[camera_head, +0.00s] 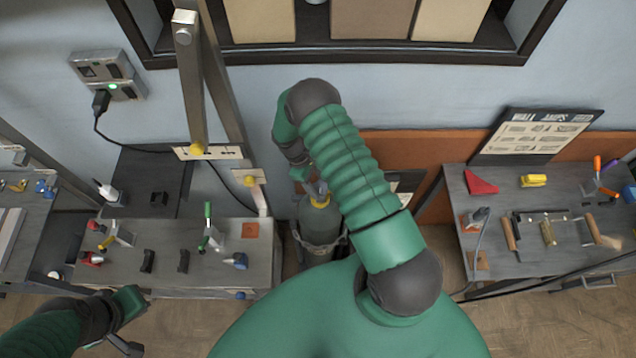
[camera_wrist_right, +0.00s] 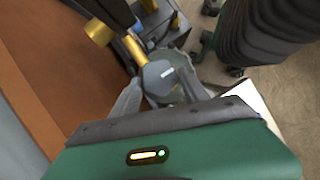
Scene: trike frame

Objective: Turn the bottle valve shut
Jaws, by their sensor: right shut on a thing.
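The gas bottle (camera_head: 318,222) is a grey-green cylinder with a yellow collar, standing upright against the wall below my right arm. My right gripper (camera_head: 303,174) is above the bottle top, partly hidden by my own arm. In the right wrist view, the two grey fingers of this gripper (camera_wrist_right: 158,95) sit either side of a grey faceted valve knob (camera_wrist_right: 160,74), shut on it. Brass-coloured fittings (camera_wrist_right: 128,47) show beside the knob. My left gripper (camera_head: 128,325) is low at the left, away from the bottle; its finger opening is unclear.
A grey workbench (camera_head: 215,274) with clamps and small parts stands left of the bottle. Another bench (camera_head: 480,241) with tools and a sign board (camera_head: 536,134) stands at the right. A metal post (camera_head: 190,90) rises left of my right arm. A wall socket (camera_head: 108,74) holds a cable.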

